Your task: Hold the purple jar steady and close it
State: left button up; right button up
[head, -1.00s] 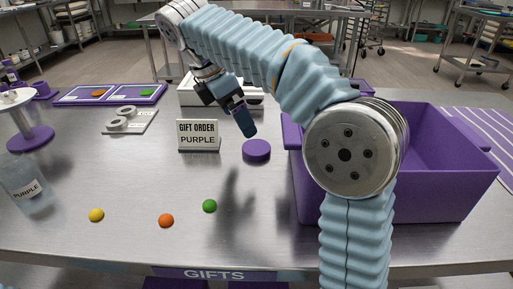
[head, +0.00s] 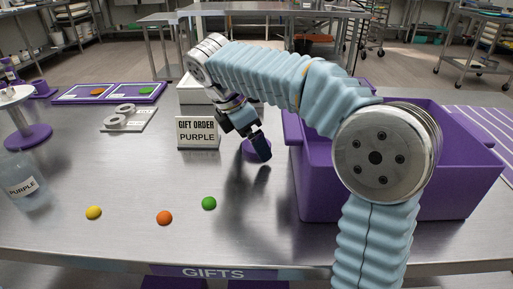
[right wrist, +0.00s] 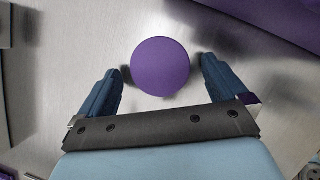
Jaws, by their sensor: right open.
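The clear jar (head: 27,184) with the PURPLE label stands upright at the left edge of the table in the head view, without a lid on it. A round purple lid (head: 247,150) lies flat on the table right of the gift order sign. My right gripper (head: 257,147) is low over the lid, partly covering it. In the right wrist view the lid (right wrist: 160,66) sits between the two open fingers, with a gap on each side. My left gripper is not in view.
A purple bin (head: 440,190) stands to the right, close to the lid. The gift order sign (head: 198,133) is just left of the lid. Yellow (head: 94,212), orange (head: 164,218) and green (head: 209,203) gummies lie at the front. A purple-based stand (head: 28,138) is behind the jar.

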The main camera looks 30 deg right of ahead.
jog(key=shift+d+f, duration=0.1)
jog(key=shift+f, duration=0.05)
jog(key=shift+c, duration=0.3)
jog(key=c, duration=1)
jog(key=shift+r, duration=0.4)
notch_tip(320, 180, up, 2)
jog(key=shift+r+p, duration=0.25)
jog(key=shift+p, duration=0.15)
jog(key=s+a+r, duration=0.6)
jog(key=a+r, duration=0.3)
jog(key=a, duration=0.3)
jog(key=shift+s+a+r+p, duration=0.2)
jog(key=shift+s+r+p, duration=0.1)
jog(key=shift+r+p, duration=0.05)
